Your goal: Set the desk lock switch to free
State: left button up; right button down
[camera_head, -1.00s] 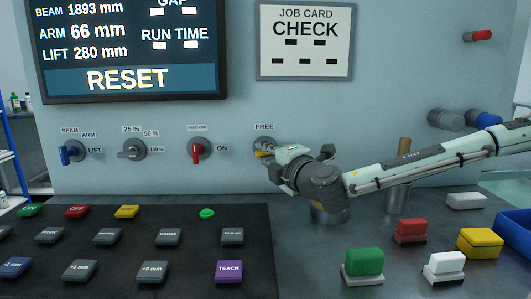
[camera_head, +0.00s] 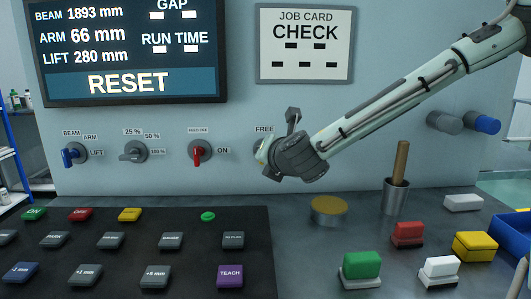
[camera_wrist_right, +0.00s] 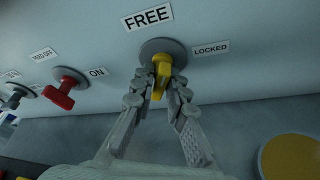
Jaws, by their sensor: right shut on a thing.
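The lock switch is a yellow handle (camera_wrist_right: 158,84) on a round grey base (camera_wrist_right: 182,50) on the wall panel. In the wrist view the FREE label (camera_wrist_right: 147,18) is above it and the LOCKED label (camera_wrist_right: 210,48) is to its right. The handle stands roughly upright in that view, in line with FREE rather than turned toward LOCKED. My right gripper (camera_wrist_right: 161,78) is shut on the handle, one finger on each side. In the head view my right wrist covers most of the switch, and the FREE label (camera_head: 264,129) shows above. My left gripper is not in view.
A red-handled switch (camera_head: 198,154) is left of the lock switch. The dark button desk (camera_head: 190,255) is below. A gold-topped cylinder (camera_head: 329,209), a cup (camera_head: 395,199) with a wooden handle and several coloured blocks stand on the desk to the right.

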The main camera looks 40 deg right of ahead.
jog(key=n, duration=0.1)
jog(key=n+g+h+p, duration=0.1)
jog(key=shift+w+r+n+h, duration=0.1)
jog(key=shift+r+n+h, duration=0.1)
jog(key=shift+n+h, duration=0.15)
jog(key=shift+d+n+g+h, duration=0.1)
jog(key=shift+n+g+h, duration=0.3)
jog(key=shift+n, duration=0.35)
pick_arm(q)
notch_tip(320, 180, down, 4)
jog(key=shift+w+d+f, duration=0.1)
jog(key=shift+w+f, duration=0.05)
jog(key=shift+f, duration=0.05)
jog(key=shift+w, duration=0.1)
pick_arm(e)
jog(key=c, duration=1.6)
grip_release()
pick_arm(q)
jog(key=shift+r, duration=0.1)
pick_arm(e)
jog(key=shift+f, duration=0.1)
jog(key=v, duration=1.2)
